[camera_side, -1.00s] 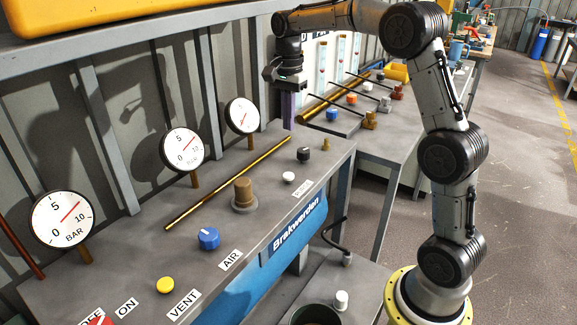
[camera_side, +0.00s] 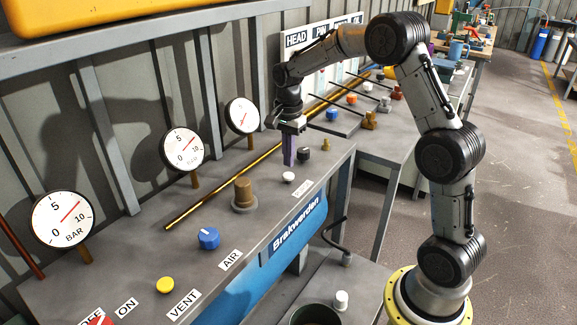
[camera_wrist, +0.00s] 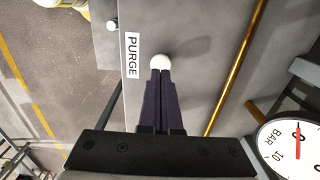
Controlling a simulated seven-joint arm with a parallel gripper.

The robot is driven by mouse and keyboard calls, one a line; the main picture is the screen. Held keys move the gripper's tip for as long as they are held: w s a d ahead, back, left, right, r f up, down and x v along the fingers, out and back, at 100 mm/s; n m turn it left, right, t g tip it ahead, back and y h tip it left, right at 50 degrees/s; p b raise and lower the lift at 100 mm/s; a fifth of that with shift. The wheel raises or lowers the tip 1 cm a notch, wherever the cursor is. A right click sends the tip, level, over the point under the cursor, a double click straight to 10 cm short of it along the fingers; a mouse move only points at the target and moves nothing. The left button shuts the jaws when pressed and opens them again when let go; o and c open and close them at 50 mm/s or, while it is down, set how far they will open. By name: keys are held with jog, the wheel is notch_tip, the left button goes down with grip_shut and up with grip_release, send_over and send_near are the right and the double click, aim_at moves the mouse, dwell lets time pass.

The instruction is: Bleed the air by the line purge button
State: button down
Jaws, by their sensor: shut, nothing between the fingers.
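The line purge button is a small white round knob (camera_side: 288,177) on the grey bench top, beside a label. In the wrist view the white button (camera_wrist: 160,62) sits next to the label reading PURGE (camera_wrist: 133,56). My gripper (camera_side: 289,163) has its purple fingers shut and pointing down, with the tips just above and behind the button in the side view. In the wrist view the closed fingertips (camera_wrist: 161,72) overlap the button's near edge. I cannot tell whether they touch it. Nothing is held.
A black knob (camera_side: 303,154) stands close behind the button. A blue knob (camera_side: 208,238), a brown cylinder (camera_side: 243,192) and a yellow button (camera_side: 165,285) stand along the bench. A brass pipe (camera_side: 222,188) and dial gauges (camera_side: 183,149) line the back.

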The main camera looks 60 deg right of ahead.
aim_at(290, 176)
jog(key=shift+f, duration=1.55)
notch_tip(290, 176, down, 2)
jog(key=shift+s+f, duration=0.1)
jog(key=shift+f, duration=0.2)
jog(key=shift+s, duration=0.15)
dwell(2.2)
notch_tip(290, 176, up, 15)
jog(key=shift+w, duration=0.4)
dwell(0.4)
